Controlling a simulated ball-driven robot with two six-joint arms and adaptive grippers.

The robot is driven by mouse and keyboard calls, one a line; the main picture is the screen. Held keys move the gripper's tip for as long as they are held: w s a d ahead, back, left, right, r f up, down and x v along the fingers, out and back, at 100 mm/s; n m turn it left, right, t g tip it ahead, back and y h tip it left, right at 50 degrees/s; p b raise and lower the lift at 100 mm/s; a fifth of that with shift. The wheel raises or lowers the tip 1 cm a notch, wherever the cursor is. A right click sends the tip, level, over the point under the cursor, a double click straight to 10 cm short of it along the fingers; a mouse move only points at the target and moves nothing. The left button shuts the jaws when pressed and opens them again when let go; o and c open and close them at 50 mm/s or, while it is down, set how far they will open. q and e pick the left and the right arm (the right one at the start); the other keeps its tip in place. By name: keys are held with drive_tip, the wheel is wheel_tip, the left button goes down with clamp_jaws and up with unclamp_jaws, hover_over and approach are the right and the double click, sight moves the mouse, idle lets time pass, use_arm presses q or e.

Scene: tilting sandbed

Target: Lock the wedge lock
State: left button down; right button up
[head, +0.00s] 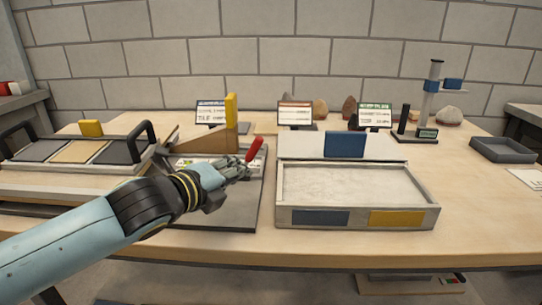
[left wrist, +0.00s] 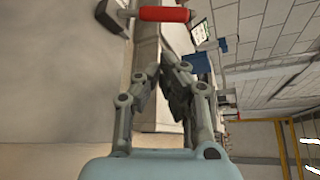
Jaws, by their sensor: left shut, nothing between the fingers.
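A red handle (head: 255,150), which looks like the lock's lever, leans up to the right above a dark grey base plate (head: 230,218). A brown wedge-shaped block (head: 203,143) with an upright yellow handle (head: 231,110) stands behind it on the plate. My left gripper (head: 246,168) is shut and empty, just below and in front of the red handle. In the left wrist view the red handle (left wrist: 163,14) lies across the top, beyond the closed fingertips (left wrist: 162,70), with a visible gap. The gripper hides the handle's lower mount. My right gripper is not in view.
A shallow sand tray (head: 355,217) with a blue tab stands right of the plate. A black-handled tray (head: 150,146) is at the left. Small signs (head: 295,112) and a post stand (head: 432,100) are behind. The table front is clear.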

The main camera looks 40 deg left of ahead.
sight(252, 155)
use_arm(q)
drive_tip(key=shift+s+r, duration=0.1)
drive_tip(key=shift+s, duration=0.1)
drive_tip(key=shift+w, duration=0.25)
drive_tip(key=b+x, duration=0.1)
drive_tip(key=x, duration=0.7)
drive_tip(key=shift+w, duration=0.3)
drive_tip(key=shift+w+f, duration=0.3)
drive_tip(key=shift+w, duration=0.15)
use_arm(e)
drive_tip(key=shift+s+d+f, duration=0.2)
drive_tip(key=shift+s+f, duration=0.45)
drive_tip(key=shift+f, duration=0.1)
use_arm(q)
drive_tip(key=shift+b, duration=0.3)
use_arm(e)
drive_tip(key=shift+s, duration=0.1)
